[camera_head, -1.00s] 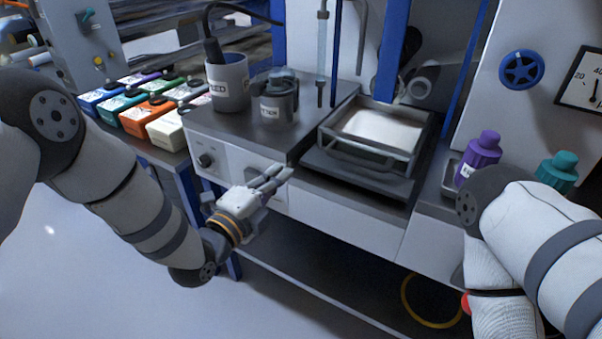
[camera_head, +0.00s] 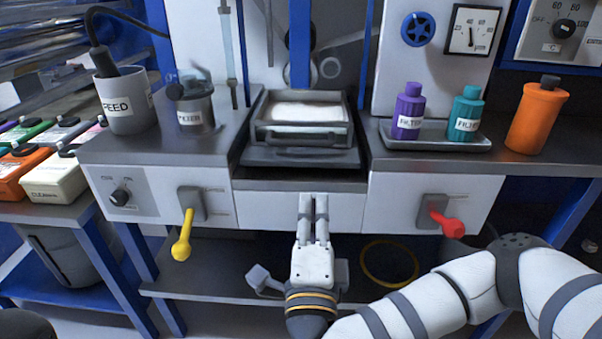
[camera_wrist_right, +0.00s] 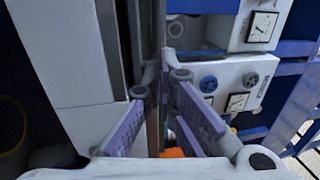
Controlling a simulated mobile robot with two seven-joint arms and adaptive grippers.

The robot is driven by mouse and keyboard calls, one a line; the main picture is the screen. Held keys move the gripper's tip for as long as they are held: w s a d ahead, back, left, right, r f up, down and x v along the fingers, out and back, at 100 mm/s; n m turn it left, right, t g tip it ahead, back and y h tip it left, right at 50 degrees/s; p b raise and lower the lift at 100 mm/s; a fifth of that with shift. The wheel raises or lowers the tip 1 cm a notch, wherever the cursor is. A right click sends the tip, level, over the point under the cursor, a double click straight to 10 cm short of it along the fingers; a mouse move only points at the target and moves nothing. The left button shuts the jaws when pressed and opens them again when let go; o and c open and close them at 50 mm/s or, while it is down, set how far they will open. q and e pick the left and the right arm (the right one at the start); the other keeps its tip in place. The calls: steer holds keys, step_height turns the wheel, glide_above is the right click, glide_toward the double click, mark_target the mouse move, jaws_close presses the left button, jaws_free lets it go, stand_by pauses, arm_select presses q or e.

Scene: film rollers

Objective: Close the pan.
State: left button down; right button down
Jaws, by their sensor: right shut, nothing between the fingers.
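The pan (camera_head: 262,135) looks like a dark grey square-framed tray with white material inside, in the middle of the machine in the head view. It sits above a dark ledge (camera_head: 300,157) between the two counter sections; I cannot tell how far out it stands. My right gripper (camera_head: 313,203) is shut and empty. It points at the white front panel (camera_head: 265,209) below the pan, apart from the pan in the picture. In the right wrist view its purple-padded fingers fill the middle. My left gripper is not in view.
A yellow lever (camera_head: 186,235) and a red lever (camera_head: 447,222) stick out either side of my right gripper. A FEED pot (camera_head: 127,106) and grey cup (camera_head: 195,113) stand left of the pan. Purple (camera_head: 407,112) and teal (camera_head: 465,113) bottles and an orange bottle (camera_head: 537,120) stand right.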

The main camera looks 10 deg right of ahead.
mark_target(314, 145)
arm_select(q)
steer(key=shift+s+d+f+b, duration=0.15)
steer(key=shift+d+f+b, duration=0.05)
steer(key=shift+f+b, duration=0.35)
arm_select(e)
steer(key=x, duration=1.3)
steer(key=shift+w, duration=0.35)
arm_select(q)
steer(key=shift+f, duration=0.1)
arm_select(e)
steer(key=w, duration=0.1)
steer(key=w+d+b, duration=0.1)
steer(key=w, duration=0.1)
steer(key=shift+w+f+b, duration=0.15)
steer(key=shift+w+b, duration=0.15)
steer(key=shift+w+d, duration=0.1)
steer(key=shift+w, duration=0.2)
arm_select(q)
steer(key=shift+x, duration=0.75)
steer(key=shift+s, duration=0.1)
arm_select(e)
steer(key=shift+s, duration=0.1)
